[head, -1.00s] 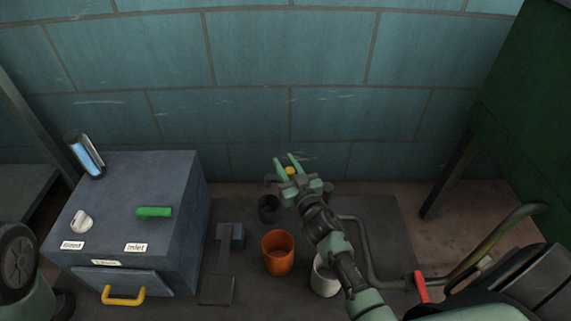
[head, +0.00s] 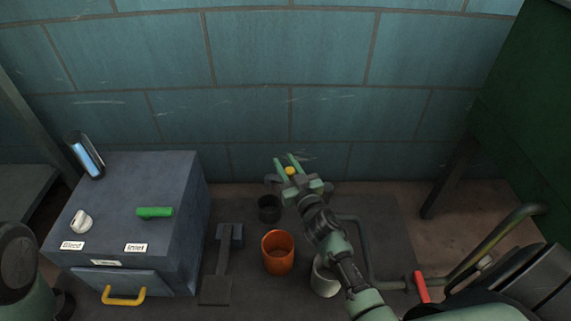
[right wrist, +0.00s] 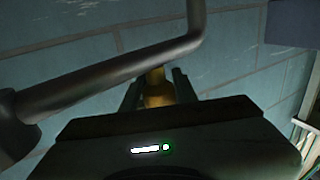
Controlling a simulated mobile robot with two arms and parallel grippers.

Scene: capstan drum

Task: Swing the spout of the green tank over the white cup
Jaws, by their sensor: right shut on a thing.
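The grey spout pipe (head: 365,255) runs from near a red handle (head: 421,287), bends, and passes behind my right arm. A yellow knob (head: 291,171) sits by its far end. My right gripper (head: 286,163) is shut on the knob; in the right wrist view the yellow knob (right wrist: 157,88) is between the fingers, beside the pipe (right wrist: 110,82). The white cup (head: 322,279) stands nearer, partly hidden by my right arm. The spout's far end is near a dark cup (head: 269,209), away from the white cup. My left gripper is out of view.
An orange cup (head: 278,252) stands between the dark and white cups. A grey box (head: 180,190) with green and yellow handles is at left. A large dark green body (head: 525,110), perhaps the tank, is at right. A tiled wall (head: 290,60) closes the back.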

